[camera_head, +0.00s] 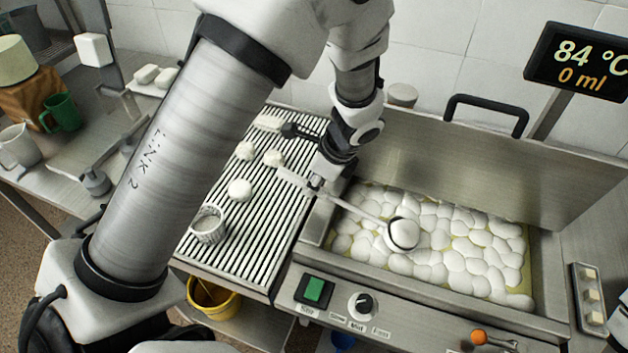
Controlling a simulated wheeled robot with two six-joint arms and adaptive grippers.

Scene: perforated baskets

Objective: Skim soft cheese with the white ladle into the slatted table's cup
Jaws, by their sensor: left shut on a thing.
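My left gripper (318,184) is shut on the white ladle (366,214), whose handle runs right from it. The ladle's round bowl (404,233) is over or in the vat (388,277), among white lumps of soft cheese (450,262); I cannot tell whether it touches them. A pale perforated cup (207,226) stands at the left front of the slatted table (262,236), left of the gripper. What the cup holds is hard to see. My right gripper is not in view.
Several white lumps (240,190) lie on the slats behind the cup. A raised steel lid (470,170) with a black handle stands behind the vat. A display (580,62) reads 84 °C and 0 ml. A yellow bucket (214,298) is below the slatted table.

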